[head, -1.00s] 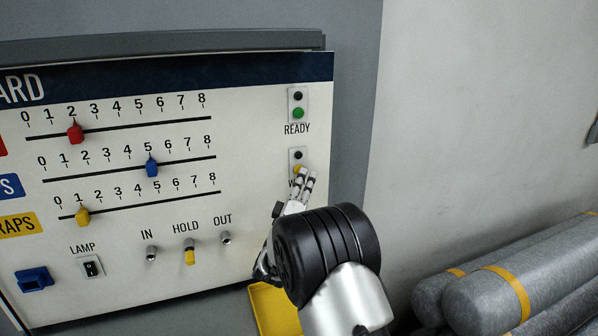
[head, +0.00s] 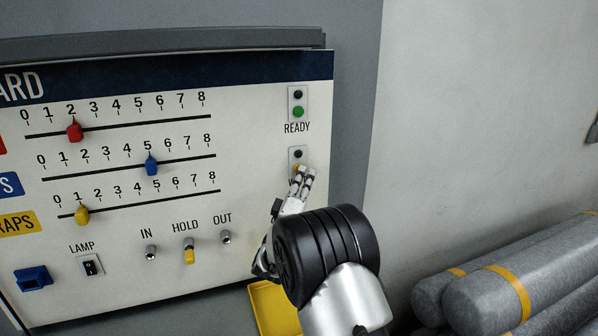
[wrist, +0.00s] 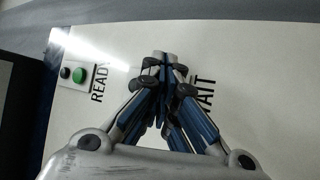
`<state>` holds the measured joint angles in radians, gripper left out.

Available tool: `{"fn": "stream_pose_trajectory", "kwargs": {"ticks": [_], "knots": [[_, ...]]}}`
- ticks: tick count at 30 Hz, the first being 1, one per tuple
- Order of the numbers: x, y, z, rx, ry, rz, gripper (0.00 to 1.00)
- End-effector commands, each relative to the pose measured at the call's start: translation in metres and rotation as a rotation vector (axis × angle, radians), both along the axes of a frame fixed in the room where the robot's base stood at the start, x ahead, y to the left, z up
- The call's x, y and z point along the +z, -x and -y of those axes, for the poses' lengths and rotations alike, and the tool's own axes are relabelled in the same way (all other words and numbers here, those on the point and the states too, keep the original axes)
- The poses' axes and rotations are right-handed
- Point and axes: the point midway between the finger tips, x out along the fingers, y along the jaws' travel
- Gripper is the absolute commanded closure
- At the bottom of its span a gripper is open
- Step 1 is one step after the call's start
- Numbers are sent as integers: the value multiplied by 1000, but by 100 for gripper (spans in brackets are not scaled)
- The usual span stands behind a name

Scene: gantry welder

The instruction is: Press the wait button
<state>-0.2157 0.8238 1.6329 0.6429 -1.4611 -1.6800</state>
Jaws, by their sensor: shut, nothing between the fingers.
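The wait button is a yellow button (head: 297,168) on the right side of the panel, just below a dark round lamp or dot (head: 298,154). Only a sliver of it shows in the head view. My gripper (head: 303,171) is shut and empty, with its fingertips in front of the button and over its label. Whether the tips touch it I cannot tell. In the wrist view my gripper (wrist: 162,57) hides the button, and part of the WAIT label (wrist: 205,95) shows beside the fingers.
The green ready button (head: 298,112) sits above on its own plate. Sliders with red (head: 74,131), blue (head: 151,166) and yellow (head: 82,215) knobs and several switches lie to the left.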

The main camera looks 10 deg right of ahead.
Motion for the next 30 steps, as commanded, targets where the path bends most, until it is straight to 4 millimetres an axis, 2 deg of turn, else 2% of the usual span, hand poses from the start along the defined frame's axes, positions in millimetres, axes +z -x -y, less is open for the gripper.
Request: {"fn": "stream_pose_trajectory", "kwargs": {"ticks": [11, 30], "knots": [[0, -1, 0, 0, 0, 0, 100], [-1, 14, 3, 0, 1, 0, 100]]}}
